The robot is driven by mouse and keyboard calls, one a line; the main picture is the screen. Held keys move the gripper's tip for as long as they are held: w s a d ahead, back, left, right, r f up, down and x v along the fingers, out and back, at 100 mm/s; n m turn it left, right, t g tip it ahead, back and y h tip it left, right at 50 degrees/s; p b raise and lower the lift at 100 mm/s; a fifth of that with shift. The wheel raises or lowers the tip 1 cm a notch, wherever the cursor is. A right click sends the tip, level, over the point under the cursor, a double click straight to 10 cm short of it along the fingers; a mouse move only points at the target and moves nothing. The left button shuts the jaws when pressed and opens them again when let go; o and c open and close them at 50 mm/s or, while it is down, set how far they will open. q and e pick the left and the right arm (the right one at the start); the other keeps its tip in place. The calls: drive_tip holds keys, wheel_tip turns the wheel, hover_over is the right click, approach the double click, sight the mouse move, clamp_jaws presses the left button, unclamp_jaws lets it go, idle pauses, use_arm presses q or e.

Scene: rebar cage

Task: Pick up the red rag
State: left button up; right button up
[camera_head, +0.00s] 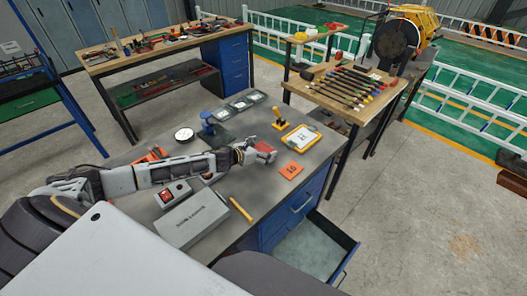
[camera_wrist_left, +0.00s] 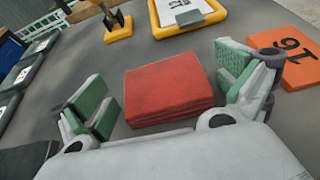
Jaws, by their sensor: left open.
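The red rag (camera_wrist_left: 168,92) is a folded, stacked square lying on the grey workbench top (camera_head: 215,163). In the head view the rag (camera_head: 264,147) shows only partly, at the end of my left gripper (camera_head: 257,153). In the left wrist view my left gripper (camera_wrist_left: 165,97) is open, with one green-padded finger on each side of the rag. There is a gap between the rag and each finger, wider on the left side. My right gripper is not in view.
An orange card marked 16 (camera_head: 291,170) lies right of the rag. A grey box (camera_head: 192,219) and a yellow stick (camera_head: 241,209) lie nearer. A drawer (camera_head: 313,250) stands open below.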

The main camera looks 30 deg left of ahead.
sight(263, 149)
use_arm(q)
drive_tip(key=c, duration=1.1)
drive_tip(key=shift+o, duration=0.2)
drive_tip(key=shift+r, duration=0.15)
wheel_tip(263, 149, up, 10)
drive_tip(key=p, duration=0.1)
idle(0.8)
